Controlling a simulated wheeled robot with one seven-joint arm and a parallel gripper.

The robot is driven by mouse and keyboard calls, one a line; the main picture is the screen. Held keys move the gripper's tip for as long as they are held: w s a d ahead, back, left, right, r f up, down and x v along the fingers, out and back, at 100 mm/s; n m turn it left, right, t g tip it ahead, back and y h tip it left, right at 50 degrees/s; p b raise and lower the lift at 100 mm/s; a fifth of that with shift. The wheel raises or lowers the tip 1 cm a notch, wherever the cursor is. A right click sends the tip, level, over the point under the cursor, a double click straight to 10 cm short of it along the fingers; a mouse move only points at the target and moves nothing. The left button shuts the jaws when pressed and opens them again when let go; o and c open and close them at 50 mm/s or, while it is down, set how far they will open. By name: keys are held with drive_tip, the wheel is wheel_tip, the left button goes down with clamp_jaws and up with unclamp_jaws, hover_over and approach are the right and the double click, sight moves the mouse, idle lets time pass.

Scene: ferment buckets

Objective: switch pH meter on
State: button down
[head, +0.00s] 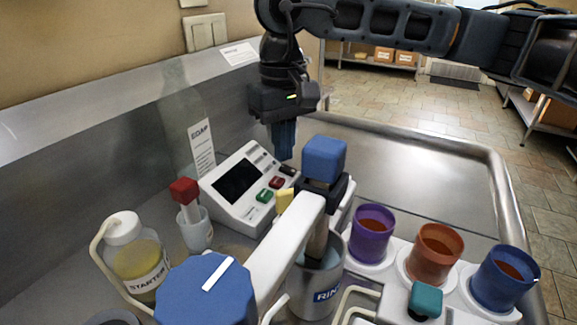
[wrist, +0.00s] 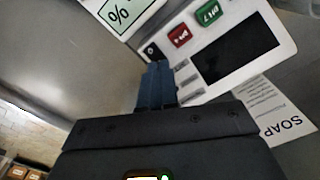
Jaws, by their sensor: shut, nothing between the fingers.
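The pH meter (head: 230,205) is a white sloped box at the back wall, with a dark, blank screen (head: 238,181). It also shows in the wrist view (wrist: 270,22). On its panel are a green button (head: 265,196), a red button (head: 277,182) and a small black switch (head: 288,170) at the right end. The switch shows in the wrist view (wrist: 152,50) just beyond my fingertips. My gripper (head: 284,153) points down, shut and empty, above the switch end of the meter. Its blue fingers show in the wrist view (wrist: 157,70). I cannot tell whether they touch the switch.
A blue-topped probe holder (head: 324,160) stands right of the meter, above a metal RINSE cup (head: 322,285). Purple (head: 372,235), orange (head: 433,255) and blue (head: 503,280) cups are at the right. A starter bottle (head: 137,260) and red-capped vial (head: 184,190) are at the left.

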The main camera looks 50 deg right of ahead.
sight(284, 167)
drive_tip(key=shift+f+b, duration=0.95)
drive_tip(key=shift+b, duration=0.1)
idle(0.7)
drive_tip(key=shift+r+p, duration=1.2)
drive_tip(key=shift+r, duration=2.35)
